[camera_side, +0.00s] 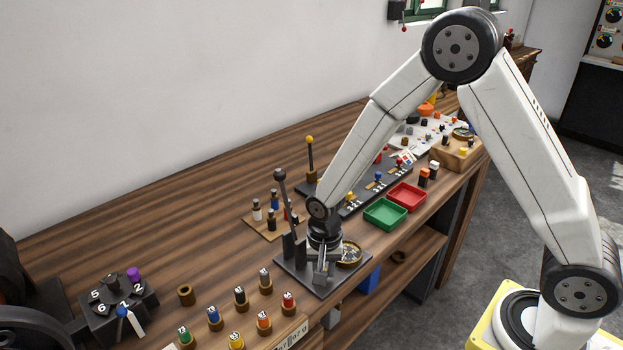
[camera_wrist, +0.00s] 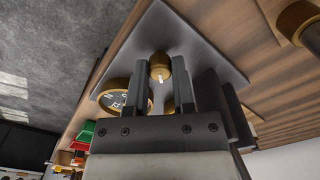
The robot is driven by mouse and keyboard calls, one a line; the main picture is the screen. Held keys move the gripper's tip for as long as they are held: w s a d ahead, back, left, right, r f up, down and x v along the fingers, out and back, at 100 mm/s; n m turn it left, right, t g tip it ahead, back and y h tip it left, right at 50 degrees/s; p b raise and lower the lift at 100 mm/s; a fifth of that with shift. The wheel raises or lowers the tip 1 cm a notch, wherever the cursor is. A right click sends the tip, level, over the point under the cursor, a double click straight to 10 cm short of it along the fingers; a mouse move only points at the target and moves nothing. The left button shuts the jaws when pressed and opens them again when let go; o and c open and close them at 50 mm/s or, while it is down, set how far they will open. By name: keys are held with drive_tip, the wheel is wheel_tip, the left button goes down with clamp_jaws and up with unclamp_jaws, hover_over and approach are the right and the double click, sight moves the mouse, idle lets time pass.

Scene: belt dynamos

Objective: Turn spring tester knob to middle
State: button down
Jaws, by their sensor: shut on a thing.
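The spring tester is a dark grey base plate (camera_side: 298,279) with a tall ball-topped lever (camera_side: 281,190) and a brass-rimmed dial (camera_side: 350,262). In the wrist view the plate (camera_wrist: 205,48) fills the upper middle, and the dial (camera_wrist: 115,99) shows left of my fingers. A brass knob (camera_wrist: 160,62) with a white mark on it sits between my fingertips. My gripper (camera_wrist: 161,70) points down at the plate and is shut on this knob. In the side view my gripper (camera_side: 321,274) is low over the plate, and the knob is hidden there.
Several numbered small cylinders (camera_side: 240,297) stand on the wooden bench left of the tester. A green tray (camera_side: 385,214) and a red tray (camera_side: 406,196) lie to the right. A wooden board with small pegs (camera_side: 262,228) is behind. The bench's back left is clear.

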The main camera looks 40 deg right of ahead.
drive_tip(key=n, duration=0.4)
drive_tip(key=shift+n, duration=2.3)
drive_tip(key=shift+c, duration=2.3)
unclamp_jaws()
drive_tip(key=shift+r, duration=0.1)
drive_tip(key=shift+r, duration=3.8)
